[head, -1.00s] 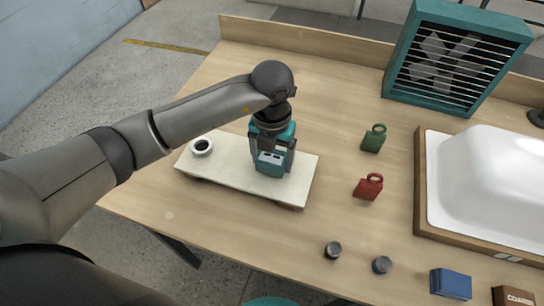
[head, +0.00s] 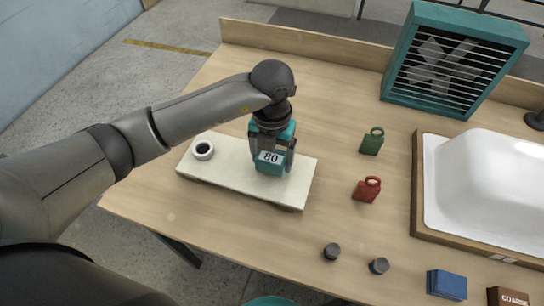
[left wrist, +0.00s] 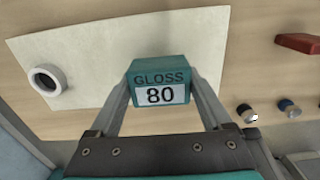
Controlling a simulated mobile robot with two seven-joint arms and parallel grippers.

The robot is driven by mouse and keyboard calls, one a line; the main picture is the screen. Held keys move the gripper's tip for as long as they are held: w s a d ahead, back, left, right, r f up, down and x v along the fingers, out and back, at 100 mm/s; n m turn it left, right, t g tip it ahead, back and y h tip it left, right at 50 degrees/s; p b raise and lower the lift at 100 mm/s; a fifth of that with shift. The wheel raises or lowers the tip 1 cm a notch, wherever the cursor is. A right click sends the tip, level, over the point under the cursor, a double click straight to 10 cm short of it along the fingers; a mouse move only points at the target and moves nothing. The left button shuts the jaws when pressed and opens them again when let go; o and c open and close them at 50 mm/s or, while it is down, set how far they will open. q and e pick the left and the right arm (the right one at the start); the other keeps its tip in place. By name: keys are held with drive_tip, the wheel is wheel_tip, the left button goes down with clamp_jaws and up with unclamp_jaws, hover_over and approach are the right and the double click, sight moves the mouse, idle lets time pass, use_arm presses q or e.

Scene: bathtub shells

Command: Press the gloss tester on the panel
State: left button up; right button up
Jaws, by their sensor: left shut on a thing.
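The gloss tester (head: 270,167) is a small teal block. Its display reads 80, and the left wrist view shows "GLOSS 80" on it (left wrist: 160,82). My left gripper (head: 273,158) is shut on the tester, one finger at each side. The tester is over the right part of the cream panel (head: 227,171) and looks to be down on it; its underside is hidden. The panel lies flat at the left of the table and also shows in the left wrist view (left wrist: 90,75). My right gripper is not in view.
A white ring with a dark centre (head: 203,150) sits on the panel's left end. A white tub shell (head: 490,190) and a teal fan (head: 450,62) stand further right.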

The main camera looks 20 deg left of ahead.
sight(272, 155)
use_arm(q)
drive_tip(key=shift+r+p, duration=1.95)
drive_tip(key=shift+r, duration=0.8)
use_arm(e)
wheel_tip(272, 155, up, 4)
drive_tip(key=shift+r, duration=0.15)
